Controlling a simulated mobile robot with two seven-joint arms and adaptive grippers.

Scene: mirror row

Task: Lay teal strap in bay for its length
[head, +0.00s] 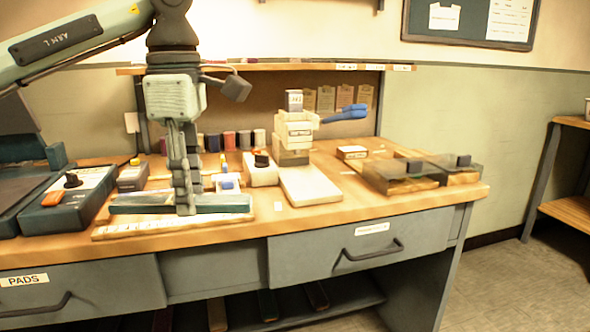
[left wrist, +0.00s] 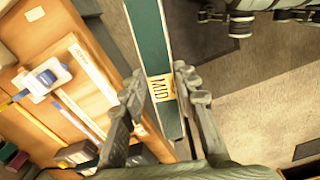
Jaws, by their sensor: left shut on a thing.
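A long flat teal strap (head: 130,205) lies level in my left gripper (head: 186,207), just above or on a pale marked board (head: 165,227) at the bench's front edge; I cannot tell if it touches. In the left wrist view the strap (left wrist: 150,45) runs between the two fingers (left wrist: 158,82) and carries a yellow label (left wrist: 162,87) that seems to read MID. The fingers are shut on it near the label. No bay can be surely picked out. My right gripper is not in view.
A dark device with an orange switch (head: 65,208) stands left of the board. A white pad (head: 309,186) and clear-lidded boxes (head: 400,178) stand to the right. Drawers (head: 365,243) are under the benchtop. Several long strips lie on the low shelf (head: 340,302).

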